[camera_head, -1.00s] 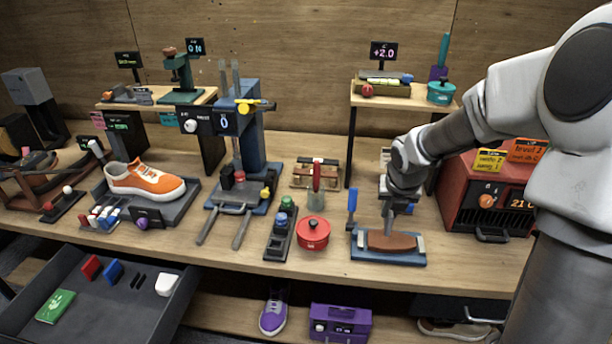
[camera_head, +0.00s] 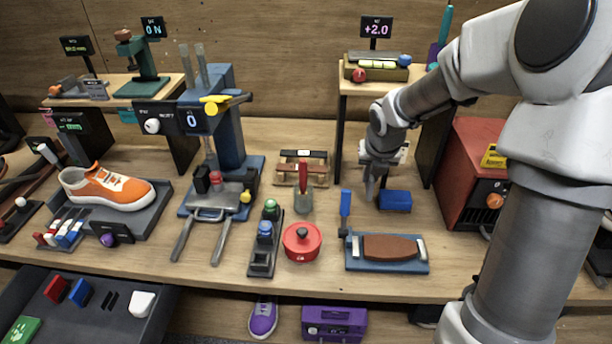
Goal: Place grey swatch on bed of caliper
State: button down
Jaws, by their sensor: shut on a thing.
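My gripper (camera_head: 370,188) points down over the right of the bench, just left of a small blue block (camera_head: 395,200) and behind the brown pad (camera_head: 390,247) on its blue base. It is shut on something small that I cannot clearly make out. I cannot pick out the grey swatch for certain; it may be the thing between the fingers. A small grey-and-orange device (camera_head: 75,88) on the left raised shelf, near a sign with a green readout (camera_head: 76,45), may be the caliper. Its bed is too small to tell.
A blue press (camera_head: 230,130) with a tall column stands between my gripper and the left shelf. A red pot (camera_head: 301,241), a wooden rack (camera_head: 302,168) and an orange sneaker (camera_head: 105,187) are on the bench. The right raised shelf (camera_head: 355,92) is close behind my gripper.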

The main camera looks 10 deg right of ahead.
jog(key=w+a+f, duration=0.1)
jog(key=w+f, duration=0.1)
jog(key=w, duration=0.1)
jog(key=w+a+f+b, duration=0.1)
jog(key=w+f, duration=0.1)
jog(key=w, duration=0.2)
jog(key=w+a+f+b, duration=0.1)
jog(key=w+a+f, duration=0.1)
jog(key=w, duration=0.1)
jog(key=shift+w+f, duration=0.2)
jog(key=shift+f, duration=0.2)
jog(key=shift+d+f+b, duration=0.1)
jog(key=shift+f+b, duration=0.5)
jog(key=shift+f, duration=1.4)
jog(key=c, duration=0.9)
grip_release()
jog(key=shift+f, duration=0.1)
